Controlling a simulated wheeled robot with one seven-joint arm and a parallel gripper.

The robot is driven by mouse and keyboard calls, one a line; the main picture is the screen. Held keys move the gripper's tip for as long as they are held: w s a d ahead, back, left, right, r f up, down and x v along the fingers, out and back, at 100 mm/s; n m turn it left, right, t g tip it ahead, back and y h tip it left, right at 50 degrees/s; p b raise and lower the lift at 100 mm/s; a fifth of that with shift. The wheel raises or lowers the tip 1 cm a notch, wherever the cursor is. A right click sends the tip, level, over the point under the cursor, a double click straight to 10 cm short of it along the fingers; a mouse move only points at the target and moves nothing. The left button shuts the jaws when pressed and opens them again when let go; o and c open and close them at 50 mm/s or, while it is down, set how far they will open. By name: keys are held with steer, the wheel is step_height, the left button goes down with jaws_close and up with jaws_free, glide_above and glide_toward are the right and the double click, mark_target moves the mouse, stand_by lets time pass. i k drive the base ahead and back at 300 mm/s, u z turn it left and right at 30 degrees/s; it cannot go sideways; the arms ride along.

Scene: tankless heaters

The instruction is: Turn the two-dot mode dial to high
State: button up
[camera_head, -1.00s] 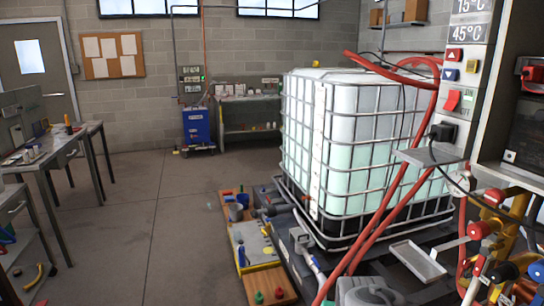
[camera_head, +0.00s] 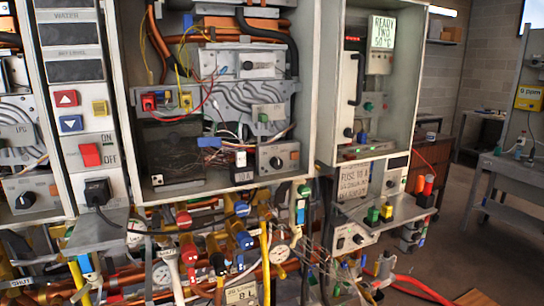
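Several dials are in view, but dot marks are too small to make out, so I cannot tell which is the two-dot mode dial. One dark dial (camera_head: 275,162) is on a grey plate low in the open middle heater (camera_head: 130,90). A similar dial (camera_head: 25,200) is low on the left heater unit. Another small dial (camera_head: 357,239) is on a light panel under the right cabinet. The settings around the dials are not readable. My gripper is not in view.
Pipes, coloured valves and a gauge (camera_head: 279,252) crowd the space below the heaters. A shelf (camera_head: 400,210) with coloured blocks juts out at right. A display (camera_head: 383,31) reads "READY TWO 50°C". A grey workbench (camera_head: 510,178) stands far right, with open floor before it.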

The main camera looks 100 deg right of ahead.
mark_target(275, 162)
steer(key=z, duration=3.2)
steer(key=k, duration=0.45)
steer(key=u, duration=1.35)
steer(key=k, duration=0.45)
steer(key=z, duration=0.55)
steer(key=i, duration=0.5)
steer(key=u, duration=0.15)
